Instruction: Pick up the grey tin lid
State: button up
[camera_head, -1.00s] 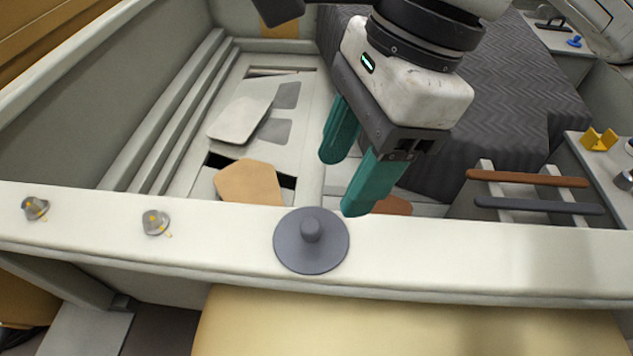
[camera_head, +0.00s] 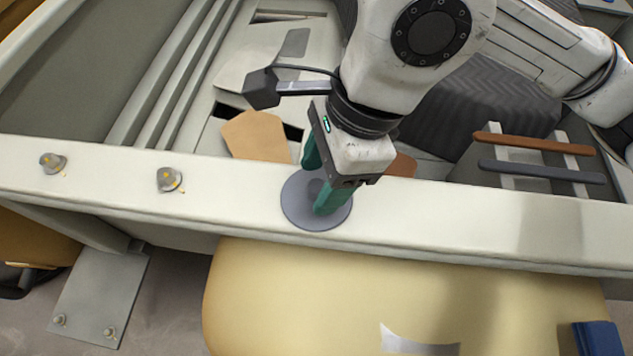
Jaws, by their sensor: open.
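The grey tin lid (camera_head: 296,208) lies flat on the pale ledge (camera_head: 450,219), a round disc with a small knob in its middle. My gripper (camera_head: 318,186) is over the lid, pointing down, with its teal fingers open. One finger is at the far left of the knob and the other at its near right, so the knob shows between them. Part of the lid and knob is hidden by the near finger. I cannot tell whether the fingers touch the lid.
Two small metal knobs, one (camera_head: 53,163) and another (camera_head: 170,179), stand on the ledge to the left. A brown bar (camera_head: 535,143) and a dark bar (camera_head: 540,171) are at right. A cream padded surface (camera_head: 300,290) lies below the ledge.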

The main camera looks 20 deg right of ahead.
jog(key=shift+a+f, duration=0.15)
jog(key=shift+f, duration=0.35)
grip_shut()
